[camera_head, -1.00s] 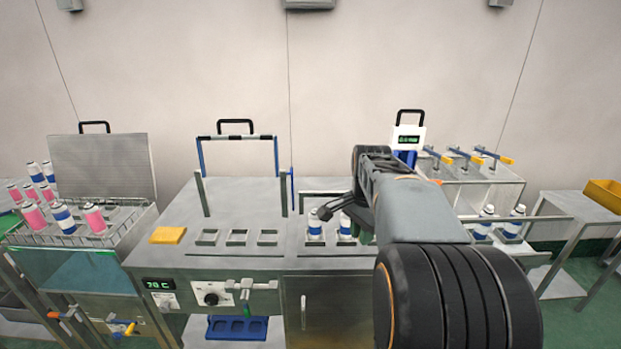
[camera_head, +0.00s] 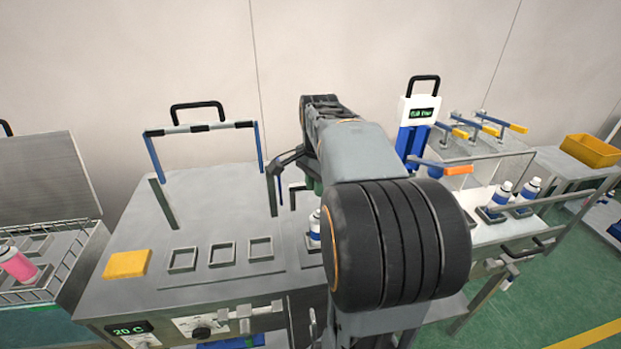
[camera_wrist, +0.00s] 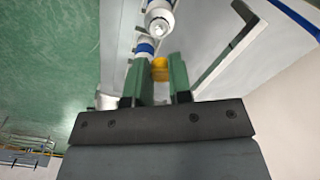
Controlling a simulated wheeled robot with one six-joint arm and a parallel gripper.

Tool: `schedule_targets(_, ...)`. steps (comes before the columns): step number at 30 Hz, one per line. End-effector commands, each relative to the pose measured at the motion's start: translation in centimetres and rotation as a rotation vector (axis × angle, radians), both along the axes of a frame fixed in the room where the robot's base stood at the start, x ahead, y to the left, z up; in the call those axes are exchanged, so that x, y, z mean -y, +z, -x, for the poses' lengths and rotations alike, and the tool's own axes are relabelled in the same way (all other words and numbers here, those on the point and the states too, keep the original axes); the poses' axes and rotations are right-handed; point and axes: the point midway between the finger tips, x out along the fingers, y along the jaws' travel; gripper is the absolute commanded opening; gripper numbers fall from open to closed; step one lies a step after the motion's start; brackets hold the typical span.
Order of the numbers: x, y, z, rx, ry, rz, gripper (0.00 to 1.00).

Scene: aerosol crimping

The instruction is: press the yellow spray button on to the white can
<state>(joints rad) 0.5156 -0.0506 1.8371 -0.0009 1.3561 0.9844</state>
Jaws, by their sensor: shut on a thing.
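My gripper (camera_wrist: 161,78) has two green fingers, shut on the yellow spray button (camera_wrist: 160,68). A white can with a blue band (camera_wrist: 160,20) stands beyond the fingertips in the wrist view, its pale top facing the camera. A second white can (camera_wrist: 145,46) shows partly behind the left finger. In the head view one white can (camera_head: 314,228) shows at the edge of my arm, which hides its right side and whatever is behind. The fingers are mostly hidden there too. I cannot tell which can the task means.
The bench has three empty square holders (camera_head: 221,253) and a yellow block (camera_head: 127,264). A blue and white press with a display (camera_head: 418,120) stands behind my arm. More white cans (camera_head: 501,194) stand in holders at the right. A pink can (camera_head: 17,262) lies tilted at the left.

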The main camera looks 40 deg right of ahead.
Motion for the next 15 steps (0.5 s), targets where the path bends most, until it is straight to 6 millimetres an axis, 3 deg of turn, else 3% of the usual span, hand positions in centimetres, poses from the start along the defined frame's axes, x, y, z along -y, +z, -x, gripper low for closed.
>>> schedule_targets(15, 0.0, -3.7, 0.0, 0.000, 0.001, 0.000, 0.00)
